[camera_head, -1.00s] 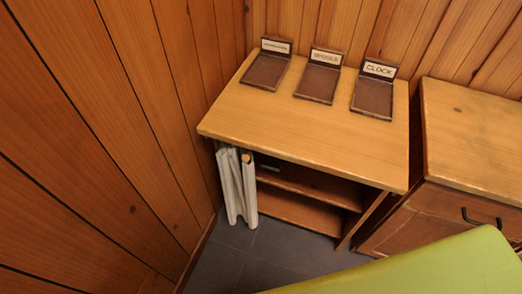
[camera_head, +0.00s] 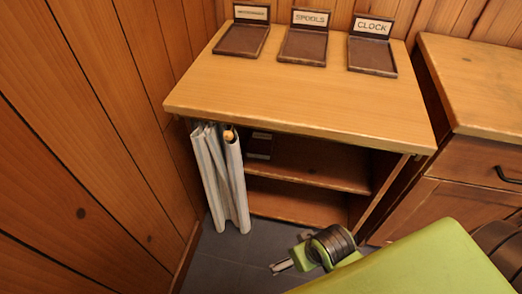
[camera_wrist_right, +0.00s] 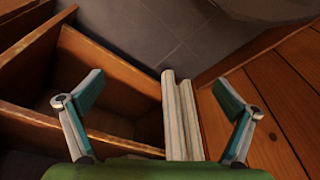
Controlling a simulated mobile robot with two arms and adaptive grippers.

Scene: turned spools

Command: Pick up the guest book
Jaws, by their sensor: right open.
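No object in view can be clearly read as the guest book. A small dark object with a pale label (camera_head: 260,145) lies on the upper shelf inside the wooden cabinet, partly hidden under the top; I cannot tell what it is. My right gripper (camera_head: 281,266) is low in front of the cabinet, apart from it. In the right wrist view the right gripper (camera_wrist_right: 160,85) is open and empty, its two fingers spread, facing the cabinet's shelves. My left gripper is not in view.
The wooden cabinet (camera_head: 300,98) carries a left tray with an unreadable label (camera_head: 242,40), a SPOOLS tray (camera_head: 303,45) and a CLOCK tray (camera_head: 372,55). A pale hanging curtain (camera_head: 222,180) covers its left opening. A second cabinet (camera_head: 470,75) stands at right; grey floor (camera_head: 225,262) lies in front.

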